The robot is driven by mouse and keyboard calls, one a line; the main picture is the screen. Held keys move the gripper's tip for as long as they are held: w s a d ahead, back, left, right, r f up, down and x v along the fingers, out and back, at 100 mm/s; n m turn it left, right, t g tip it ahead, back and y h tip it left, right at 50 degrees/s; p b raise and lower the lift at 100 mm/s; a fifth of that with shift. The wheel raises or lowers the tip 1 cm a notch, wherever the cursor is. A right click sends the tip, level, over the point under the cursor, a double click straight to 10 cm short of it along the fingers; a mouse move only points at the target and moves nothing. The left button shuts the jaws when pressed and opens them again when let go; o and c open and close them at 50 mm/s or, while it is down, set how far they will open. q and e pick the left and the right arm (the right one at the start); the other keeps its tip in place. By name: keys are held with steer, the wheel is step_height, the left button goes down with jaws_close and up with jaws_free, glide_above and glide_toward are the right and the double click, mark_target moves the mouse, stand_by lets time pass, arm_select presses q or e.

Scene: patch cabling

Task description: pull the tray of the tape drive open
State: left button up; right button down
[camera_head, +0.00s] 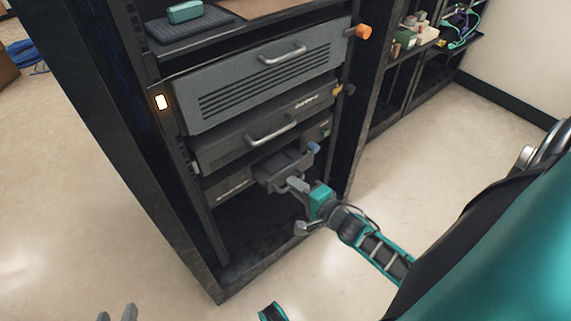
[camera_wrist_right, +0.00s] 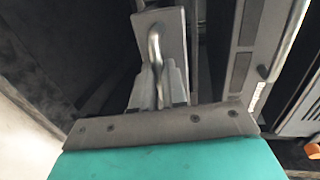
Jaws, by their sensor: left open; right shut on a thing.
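The tape drive (camera_head: 229,186) is the lowest dark unit in the rack. Its tray (camera_head: 283,168) juts out from the front, so it stands at least partly open. My right gripper (camera_head: 297,185) is at the tray's front. In the right wrist view, my right gripper (camera_wrist_right: 159,88) is shut on the tray's curved metal handle (camera_wrist_right: 154,48), with a finger on each side of the bar. My left gripper (camera_head: 118,314) is open and empty at the bottom left edge, away from the rack.
Above the tape drive are a grey unit with a handle (camera_head: 262,140) and a larger vented unit (camera_head: 262,80). An orange knob (camera_head: 363,31) sticks out at upper right. The black rack frame (camera_head: 165,190) stands close on the left. The floor (camera_head: 430,140) to the right is clear.

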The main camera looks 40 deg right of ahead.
steer(key=f+p+v, duration=0.2)
steer(key=p+v, duration=0.1)
steer(key=v, duration=0.6)
steer(key=shift+s+d, duration=0.15)
steer(key=shift+s, duration=0.3)
steer(key=shift+r, duration=0.1)
steer(key=c, duration=1.2)
jaws_free()
steer(key=p+v, duration=0.2)
steer(key=v, duration=1)
steer(key=shift+s+d+r+p, duration=0.1)
steer(key=shift+s+r+p, duration=0.05)
steer(key=shift+s+p, duration=0.25)
